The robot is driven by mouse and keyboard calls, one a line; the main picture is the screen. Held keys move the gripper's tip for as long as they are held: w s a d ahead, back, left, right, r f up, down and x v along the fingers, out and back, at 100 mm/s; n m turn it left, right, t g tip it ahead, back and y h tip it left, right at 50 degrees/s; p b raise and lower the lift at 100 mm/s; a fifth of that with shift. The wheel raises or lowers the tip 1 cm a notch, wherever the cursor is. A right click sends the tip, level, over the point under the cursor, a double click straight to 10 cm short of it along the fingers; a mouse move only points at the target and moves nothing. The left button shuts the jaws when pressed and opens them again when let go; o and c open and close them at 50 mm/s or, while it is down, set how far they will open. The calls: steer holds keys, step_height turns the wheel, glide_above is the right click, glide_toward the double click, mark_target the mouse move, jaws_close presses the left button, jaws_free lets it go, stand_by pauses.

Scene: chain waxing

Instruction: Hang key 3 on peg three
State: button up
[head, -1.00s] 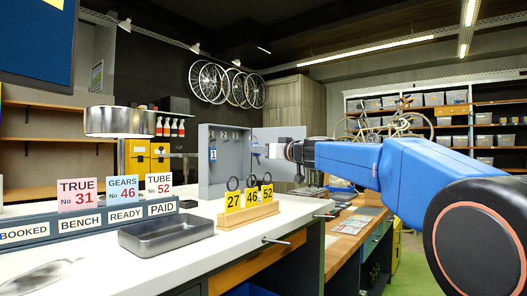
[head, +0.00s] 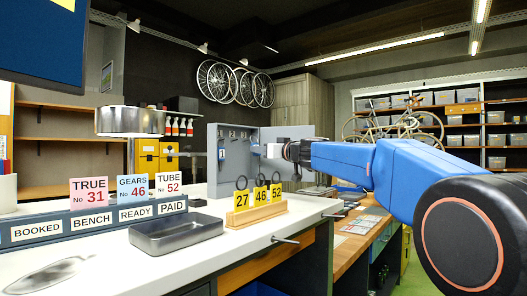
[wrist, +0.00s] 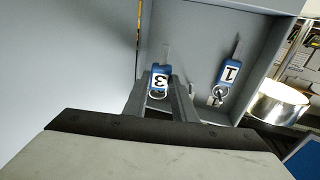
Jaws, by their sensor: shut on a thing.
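My gripper (wrist: 158,90) is shut on key 3, whose blue tag (wrist: 159,78) with a white label and metal ring shows between the fingers in the wrist view. The grey key cabinet (head: 214,178) stands open on the white counter, with pegs numbered along the top of its back panel. Key 1 (head: 221,154) hangs at the cabinet's left; it also shows in the wrist view (wrist: 229,72). In the head view my gripper (head: 258,150) is at the cabinet's right side, by its open door. Key 3 is too small to make out there, and its distance from peg three cannot be told.
The cabinet door (head: 288,135) stands open behind my gripper. A wooden stand with yellow number tags (head: 258,212) is in front of the cabinet. A grey tray (head: 176,234) and a ticket rack (head: 100,222) are to the left. A lamp-like metal drum (head: 130,121) stands behind.

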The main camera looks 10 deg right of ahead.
mark_target(254, 155)
steer(key=shift+x, duration=1)
steer(key=shift+w+a+f, duration=0.35)
steer(key=shift+a+f, duration=0.2)
steer(key=shift+w, duration=0.1)
steer(key=o, duration=0.6)
steer(key=o, duration=0.6)
steer(key=shift+o, duration=0.5)
